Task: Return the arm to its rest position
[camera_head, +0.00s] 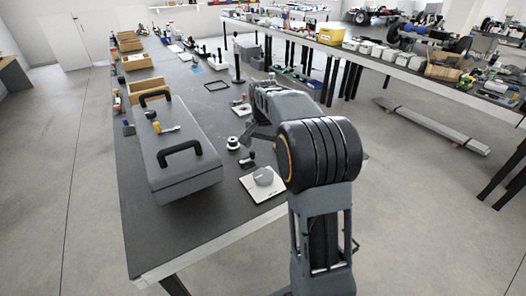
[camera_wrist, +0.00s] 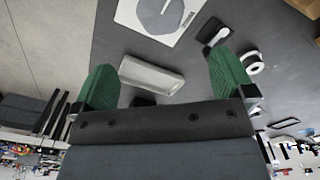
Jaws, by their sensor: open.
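My arm rises at the right of the head view and reaches over the dark workbench (camera_head: 215,225). Its gripper end is hidden behind my arm links there. In the wrist view my gripper (camera_wrist: 160,85) is open, with two green fingers wide apart. A pale grey tray-like piece (camera_wrist: 150,76) shows between the fingers, with nothing seen gripped. A white plate with a grey polygonal piece (camera_wrist: 165,18) lies beyond the fingertips. The same plate (camera_head: 252,193) lies near the bench's right edge in the head view.
A grey toolbox (camera_head: 178,165) with black handles stands on the bench's left side, a yellow-handled tool (camera_head: 157,127) on its lid. White rollers (camera_head: 233,143) and small black parts lie near my arm. Wooden bins (camera_head: 137,62) line the far left edge. A second loaded bench (camera_head: 365,50) stands behind right.

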